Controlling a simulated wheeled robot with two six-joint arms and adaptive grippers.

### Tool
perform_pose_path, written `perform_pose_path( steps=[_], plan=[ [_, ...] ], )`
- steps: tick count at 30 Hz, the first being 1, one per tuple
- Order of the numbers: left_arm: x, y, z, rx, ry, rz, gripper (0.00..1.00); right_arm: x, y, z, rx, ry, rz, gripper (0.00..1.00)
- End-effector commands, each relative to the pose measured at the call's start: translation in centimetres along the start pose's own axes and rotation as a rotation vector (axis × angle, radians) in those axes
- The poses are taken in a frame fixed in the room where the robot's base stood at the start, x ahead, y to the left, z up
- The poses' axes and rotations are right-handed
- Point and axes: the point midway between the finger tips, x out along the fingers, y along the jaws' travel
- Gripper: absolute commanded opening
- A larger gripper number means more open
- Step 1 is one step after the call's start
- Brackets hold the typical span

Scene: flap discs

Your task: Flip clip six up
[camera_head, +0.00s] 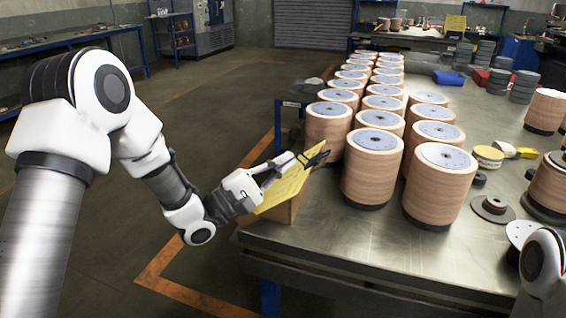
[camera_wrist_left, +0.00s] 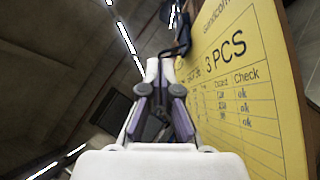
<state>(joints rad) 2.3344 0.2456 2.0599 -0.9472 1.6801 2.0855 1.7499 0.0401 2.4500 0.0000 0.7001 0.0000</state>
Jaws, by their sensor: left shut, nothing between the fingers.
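A yellow sheet (camera_head: 285,187) with printed text is fixed to the near left corner of the workbench, on the side of a brown box-like block (camera_head: 287,209). A dark clip (camera_head: 315,154) sits at the sheet's upper edge. In the left wrist view the yellow sheet (camera_wrist_left: 245,85) reads "3 PCS", and a dark looped clip (camera_wrist_left: 182,38) shows beyond the fingertips. My left gripper (camera_head: 289,159) is shut and empty beside the sheet, its tips just short of the clip. The fingertips (camera_wrist_left: 161,66) are closed together; whether they touch the clip I cannot tell. No number six is readable.
Rows of wood-coloured disc stacks (camera_head: 370,165) fill the metal workbench (camera_head: 365,255) right of the clip. Part of my right arm shows at lower right. The floor at left is open.

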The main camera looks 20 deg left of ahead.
Motion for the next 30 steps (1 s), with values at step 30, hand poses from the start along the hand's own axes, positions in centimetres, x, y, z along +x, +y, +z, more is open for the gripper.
perform_pose_path(
  steps=[30],
  plan=[
    [0.3, 1.1, 0.3, 0.091, -0.002, -0.099, 0.00, -3.4, 0.0, 0.0, 0.000, 0.000, 0.000, 0.40]
  ],
)
